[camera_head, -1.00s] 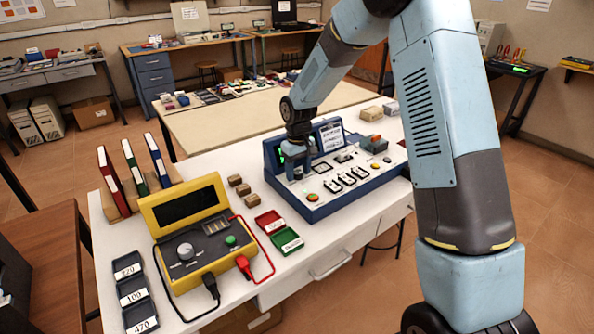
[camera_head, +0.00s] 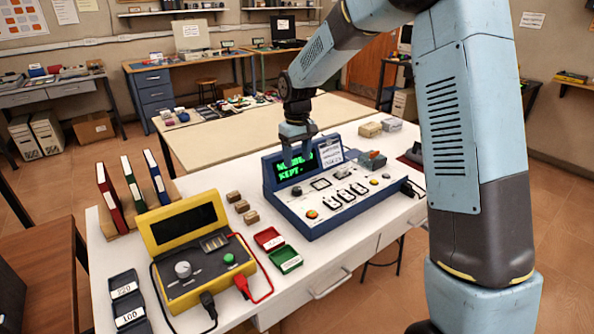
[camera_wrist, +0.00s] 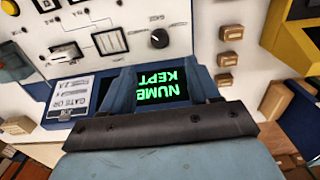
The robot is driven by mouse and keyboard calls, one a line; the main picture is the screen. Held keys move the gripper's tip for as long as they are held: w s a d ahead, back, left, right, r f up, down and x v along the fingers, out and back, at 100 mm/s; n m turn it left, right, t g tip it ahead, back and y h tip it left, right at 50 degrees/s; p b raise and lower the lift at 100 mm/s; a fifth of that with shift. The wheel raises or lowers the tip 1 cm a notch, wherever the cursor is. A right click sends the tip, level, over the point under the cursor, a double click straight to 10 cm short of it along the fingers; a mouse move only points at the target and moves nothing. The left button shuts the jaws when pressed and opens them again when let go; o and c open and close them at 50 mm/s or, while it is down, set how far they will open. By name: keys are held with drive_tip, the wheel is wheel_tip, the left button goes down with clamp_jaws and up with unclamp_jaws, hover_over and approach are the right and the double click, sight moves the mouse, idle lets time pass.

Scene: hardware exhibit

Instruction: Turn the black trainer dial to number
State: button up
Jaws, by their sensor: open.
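The trainer is a blue console (camera_head: 279,206) with a white sloped panel on the white table. Its black dial (camera_head: 296,191) sits on the panel near the left end. In the wrist view the black dial (camera_wrist: 159,39) is unobstructed, with a light mark on it; its number is too small to read. The trainer's screen (camera_head: 288,172) shows green text, seemingly "NUMBER KEPT", and it also shows upside down in the wrist view (camera_wrist: 158,84). My gripper (camera_head: 297,157) is open and empty in front of the screen, above and apart from the dial.
A yellow meter (camera_head: 190,283) with a pale knob and leads stands at left. Red (camera_head: 268,238) and green (camera_head: 286,260) trays and small brown blocks (camera_head: 242,206) lie between it and the trainer. Grey-tan boxes (camera_head: 370,129) stand behind the trainer.

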drive_tip(key=shift+r, duration=1.25)
drive_tip(key=s+d+r+m+t, duration=0.3)
drive_tip(key=s+d+r, duration=0.9)
drive_tip(key=s+r, duration=0.25)
drive_tip(key=s+d+m+t, duration=0.1)
drive_tip(key=s+d, duration=0.3)
drive_tip(key=s, duration=0.5)
drive_tip(key=s+d+m+t, duration=0.1)
drive_tip(key=s+d+m, duration=0.2)
drive_tip(key=s, duration=0.7)
drive_tip(key=shift+s+d+r+t, duration=0.2)
drive_tip(key=shift+s+d+t, duration=0.1)
drive_tip(key=shift+d, duration=0.55)
